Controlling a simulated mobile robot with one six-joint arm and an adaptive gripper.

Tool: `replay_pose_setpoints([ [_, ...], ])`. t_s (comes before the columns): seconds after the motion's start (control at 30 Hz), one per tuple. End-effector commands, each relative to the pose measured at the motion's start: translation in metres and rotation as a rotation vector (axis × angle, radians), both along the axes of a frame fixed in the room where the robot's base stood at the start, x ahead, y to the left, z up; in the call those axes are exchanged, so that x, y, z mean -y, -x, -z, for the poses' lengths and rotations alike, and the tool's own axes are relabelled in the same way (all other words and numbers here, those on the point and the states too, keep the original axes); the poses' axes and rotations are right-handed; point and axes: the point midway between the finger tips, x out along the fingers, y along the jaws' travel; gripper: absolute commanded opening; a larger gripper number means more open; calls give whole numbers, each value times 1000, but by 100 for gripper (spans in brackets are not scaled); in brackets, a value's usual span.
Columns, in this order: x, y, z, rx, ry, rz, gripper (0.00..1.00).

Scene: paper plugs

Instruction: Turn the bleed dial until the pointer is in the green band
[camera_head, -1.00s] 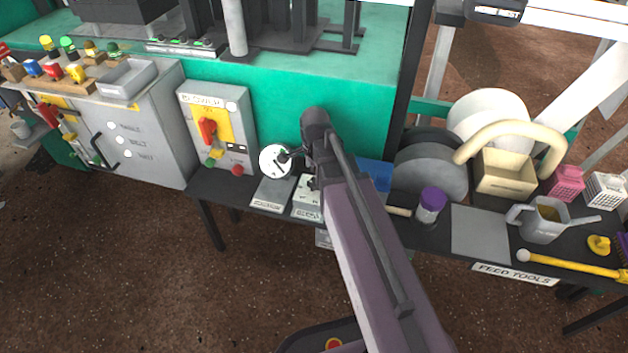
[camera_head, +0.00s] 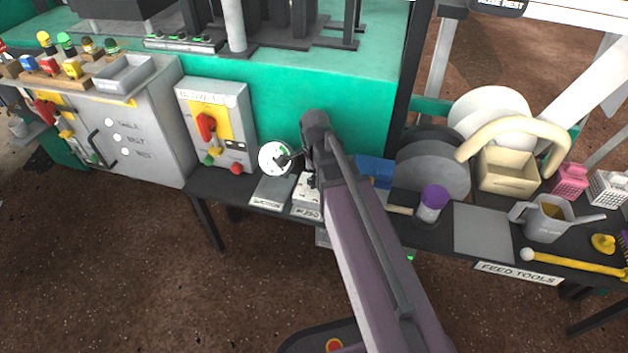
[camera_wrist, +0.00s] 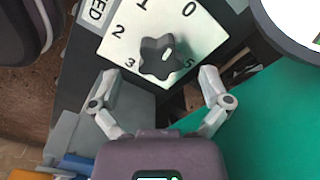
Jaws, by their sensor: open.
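The bleed dial is a dark star-shaped knob (camera_wrist: 162,58) on a pale plate with printed numbers, in the wrist view. The plate (camera_head: 307,196) shows in the head view just left of my arm, but the knob is mostly hidden there. My gripper (camera_wrist: 159,75) is open; its fingertips are spread to either side of the knob's near end, and I cannot tell whether they touch it. The round white gauge (camera_head: 272,160) has a dark pointer and a small green patch at its upper right. The pointer's exact reading is too small to tell.
Part of a round white face (camera_wrist: 296,18) fills the wrist view's upper right corner. A grey switch box (camera_head: 240,115) with a red handle stands left of the gauge. A purple-lidded jar (camera_head: 432,203) and grey watering can (camera_head: 545,220) stand right of my arm.

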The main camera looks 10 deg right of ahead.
Motion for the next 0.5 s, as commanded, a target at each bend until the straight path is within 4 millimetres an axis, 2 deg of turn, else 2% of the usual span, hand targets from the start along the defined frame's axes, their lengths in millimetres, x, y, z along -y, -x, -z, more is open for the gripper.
replay_pose_setpoints([
  [0.5,0,0,20,0,0,0,97],
])
